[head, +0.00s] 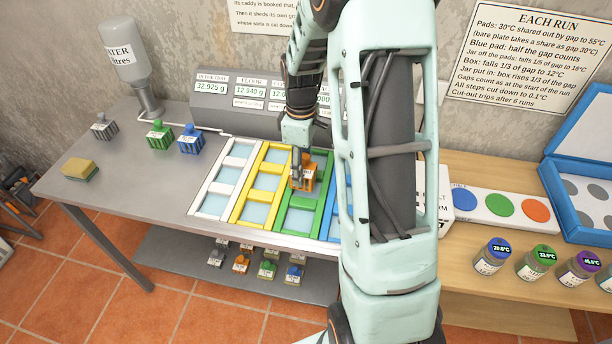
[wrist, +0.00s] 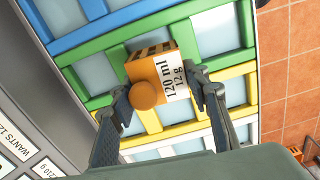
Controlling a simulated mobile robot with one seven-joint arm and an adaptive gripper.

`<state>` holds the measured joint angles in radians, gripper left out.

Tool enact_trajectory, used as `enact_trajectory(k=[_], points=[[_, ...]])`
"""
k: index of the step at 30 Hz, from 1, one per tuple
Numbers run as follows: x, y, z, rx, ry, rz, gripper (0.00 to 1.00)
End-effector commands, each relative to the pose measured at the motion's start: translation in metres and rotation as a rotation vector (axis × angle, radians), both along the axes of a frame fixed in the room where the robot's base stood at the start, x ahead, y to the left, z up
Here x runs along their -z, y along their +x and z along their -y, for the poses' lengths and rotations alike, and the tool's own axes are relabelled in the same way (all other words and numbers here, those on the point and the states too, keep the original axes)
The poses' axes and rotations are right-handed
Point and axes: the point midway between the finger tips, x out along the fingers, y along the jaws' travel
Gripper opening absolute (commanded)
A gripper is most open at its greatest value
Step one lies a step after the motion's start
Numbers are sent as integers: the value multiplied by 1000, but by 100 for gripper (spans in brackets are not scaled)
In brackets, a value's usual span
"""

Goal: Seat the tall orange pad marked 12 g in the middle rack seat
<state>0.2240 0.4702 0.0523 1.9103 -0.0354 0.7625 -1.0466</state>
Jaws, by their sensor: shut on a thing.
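The orange pad (wrist: 145,70), a block with a round knob and a white label reading 120 ml and 12 g, is between the fingers of my gripper (wrist: 160,88), which is shut on it. In the head view the orange pad (head: 308,177) is over the green rack (head: 283,226), near its border with the yellow rack (head: 235,217). I cannot tell whether the pad's base is above or inside a seat. Each rack is a coloured frame with pale seats in a row. My arm partly hides the blue rack (head: 334,229).
A white rack (head: 195,212) stands to the left. Grey (head: 104,127), green (head: 159,137) and blue (head: 191,141) pads and a sponge (head: 80,168) are on the left of the bench. A display panel (head: 240,88) stands behind the racks. Several small pads sit on the lower shelf (head: 200,270).

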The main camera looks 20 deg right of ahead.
Motion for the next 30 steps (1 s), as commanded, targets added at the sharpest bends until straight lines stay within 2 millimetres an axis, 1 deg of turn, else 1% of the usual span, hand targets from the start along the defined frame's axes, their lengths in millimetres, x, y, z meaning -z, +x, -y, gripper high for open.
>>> enact_trajectory(k=[5,7,10,13,20,24,25,29,30], points=[[8,0,7,2,0,0,21],[15,-1,13,3,0,-2,21],[32,-1,11,0,1,-3,21],[43,0,11,0,1,-1,21],[44,0,11,1,0,2,21],[49,0,11,1,0,1,21],[47,0,11,1,0,2,45],[47,0,11,1,0,1,59],[47,0,11,1,0,1,61]])
